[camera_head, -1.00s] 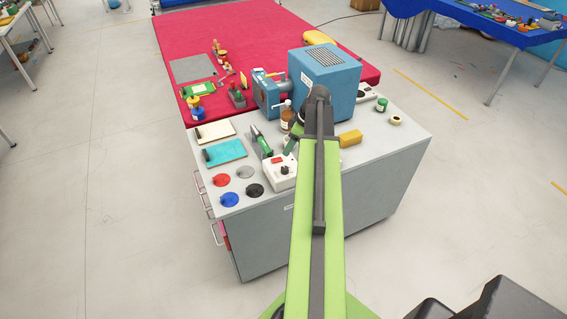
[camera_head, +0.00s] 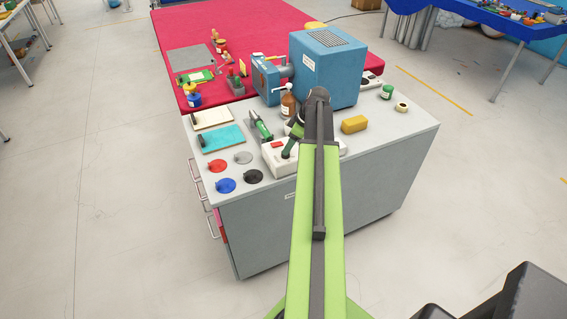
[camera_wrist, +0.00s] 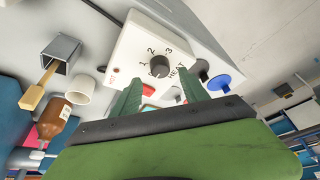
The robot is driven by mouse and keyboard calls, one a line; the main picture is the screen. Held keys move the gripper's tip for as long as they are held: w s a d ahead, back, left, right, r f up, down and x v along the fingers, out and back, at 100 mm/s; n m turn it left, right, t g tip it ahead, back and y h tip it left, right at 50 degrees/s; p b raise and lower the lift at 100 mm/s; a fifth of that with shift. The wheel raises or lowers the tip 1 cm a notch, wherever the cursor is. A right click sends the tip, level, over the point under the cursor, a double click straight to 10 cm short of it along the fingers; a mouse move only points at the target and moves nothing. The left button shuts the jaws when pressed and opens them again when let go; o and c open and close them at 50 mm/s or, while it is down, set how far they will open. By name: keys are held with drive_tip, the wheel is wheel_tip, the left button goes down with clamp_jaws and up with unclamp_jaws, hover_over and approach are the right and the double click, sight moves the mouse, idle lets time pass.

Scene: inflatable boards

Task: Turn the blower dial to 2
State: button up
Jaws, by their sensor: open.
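The white control box (camera_head: 276,159) stands on the grey cabinet top, partly hidden by my arm in the head view. In the wrist view the box (camera_wrist: 135,48) carries a dark round dial (camera_wrist: 159,66) with the numbers 1, 2 and 3 around it and lettering beside it. I cannot tell for sure where the dial points. My gripper (camera_wrist: 160,78) is open, its two green fingers apart with the dial showing between and beyond their tips. No contact is clear. In the head view my gripper (camera_head: 290,146) is over the box.
The blue blower (camera_head: 327,70) stands behind the box. A brown bottle (camera_head: 288,104), a yellow block (camera_head: 354,124) and a green-handled tool (camera_head: 261,126) are close by. Coloured discs (camera_head: 226,186) lie at the left front. The cabinet's right front top is clear.

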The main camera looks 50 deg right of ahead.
drive_tip(key=shift+b+x, duration=1.1)
drive_tip(key=shift+x, duration=0.85)
